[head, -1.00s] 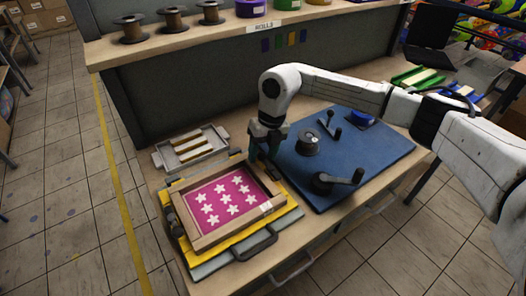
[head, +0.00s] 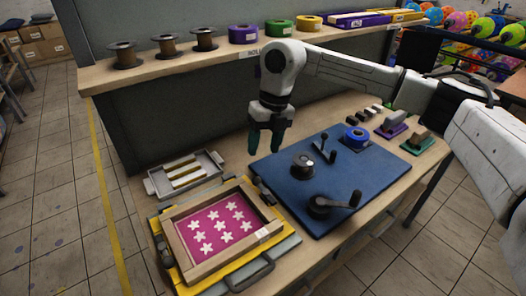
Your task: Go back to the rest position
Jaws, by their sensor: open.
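My gripper (head: 267,143) hangs in the air above the left edge of the blue mat (head: 290,216), fingers pointing down. The wooden frame (head: 187,253) with a pink panel (head: 217,229) of white stars lies on a yellow board (head: 182,277) to the lower left, apart from the gripper. My white arm reaches in from the right.
The mat holds a dark spool (head: 302,165), a black crank (head: 333,203) and a blue roll (head: 356,137). A grey tray (head: 151,186) sits behind the frame. A shelf (head: 140,77) with spools and coloured rolls runs along the back. Small blocks stand at right.

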